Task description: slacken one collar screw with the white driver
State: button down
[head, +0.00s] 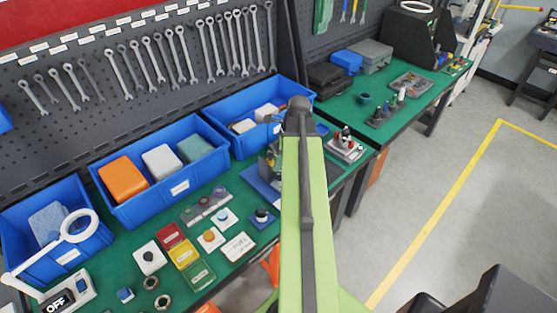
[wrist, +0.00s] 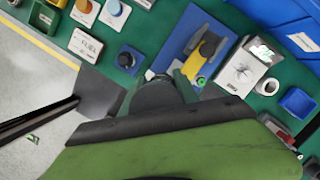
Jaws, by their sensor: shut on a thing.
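In the wrist view my gripper (wrist: 158,90) is shut, its dark jaws low over the left edge of a blue fixture plate (wrist: 186,32). A small white bit (wrist: 150,75) shows at the jaws; it looks like part of the white driver, the rest of which is hidden. A yellow block with a black round part (wrist: 208,47) stands on the plate, right of the jaws; a small green ring is beside it. I cannot make out a collar screw. In the head view my arm hides most of the gripper, and the blue plate (head: 262,187) shows left of it.
A grey box with a dial (wrist: 243,68) and a blue square tray (wrist: 297,102) lie right of the plate. A black-knobbed button box (wrist: 128,60) is left. Blue bins (head: 180,190) line the back of the green bench. Open floor (head: 460,200) lies right.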

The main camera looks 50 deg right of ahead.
jog(key=shift+f+b, duration=0.5)
dwell(0.6)
jog(key=shift+r, duration=0.2)
dwell(0.4)
notch_tip(320, 180, up, 7)
jog(key=p, duration=0.7)
jog(key=shift+f, duration=0.1)
dwell(0.3)
